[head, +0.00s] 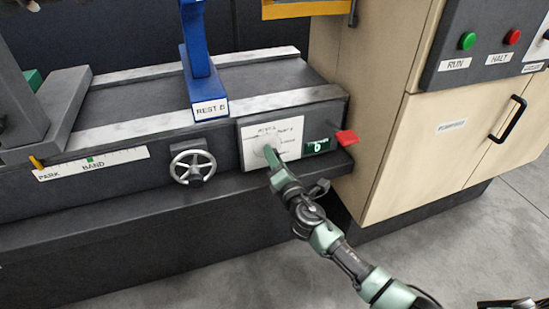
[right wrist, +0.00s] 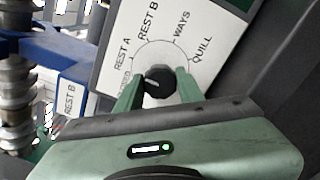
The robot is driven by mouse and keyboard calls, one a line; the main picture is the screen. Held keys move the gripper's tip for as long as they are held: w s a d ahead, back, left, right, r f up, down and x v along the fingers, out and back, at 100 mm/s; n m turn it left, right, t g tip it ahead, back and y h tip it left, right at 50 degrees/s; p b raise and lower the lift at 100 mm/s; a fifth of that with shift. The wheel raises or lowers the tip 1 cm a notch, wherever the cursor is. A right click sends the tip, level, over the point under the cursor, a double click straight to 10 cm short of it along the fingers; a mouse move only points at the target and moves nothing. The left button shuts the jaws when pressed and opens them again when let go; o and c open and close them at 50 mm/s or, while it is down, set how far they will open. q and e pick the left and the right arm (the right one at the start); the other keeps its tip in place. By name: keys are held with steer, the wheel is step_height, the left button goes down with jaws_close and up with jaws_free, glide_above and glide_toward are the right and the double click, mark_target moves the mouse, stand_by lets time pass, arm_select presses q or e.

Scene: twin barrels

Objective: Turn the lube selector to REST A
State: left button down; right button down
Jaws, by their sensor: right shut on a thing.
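The lube selector is a white plate (head: 286,130) on the front of the machine bed, with a small black knob (right wrist: 158,83). In the right wrist view the plate (right wrist: 150,25) reads REST A, REST B, WAYS and QUILL around a dial, plus one partly hidden label at lower left. My right gripper (head: 271,160) is at the plate, its two green fingers shut on the knob from both sides. A short white mark on the knob points roughly left, toward the hidden label and REST A; I cannot tell exactly which. My left gripper is not in view.
A handwheel (head: 193,167) is left of the plate. A green counter (head: 317,147) and a red tab (head: 347,137) are just right of it. A blue post (head: 195,40) labelled REST B stands above. A wooden cabinet (head: 440,150) with RUN and HALT buttons stands at right.

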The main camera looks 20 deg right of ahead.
steer(key=shift+f, duration=0.1)
steer(key=c, duration=0.9)
jaws_free()
steer(key=shift+s, duration=0.15)
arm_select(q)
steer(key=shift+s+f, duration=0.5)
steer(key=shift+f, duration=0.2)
arm_select(e)
steer(key=s, duration=0.7)
steer(key=shift+s, duration=0.3)
steer(key=shift+d, duration=0.1)
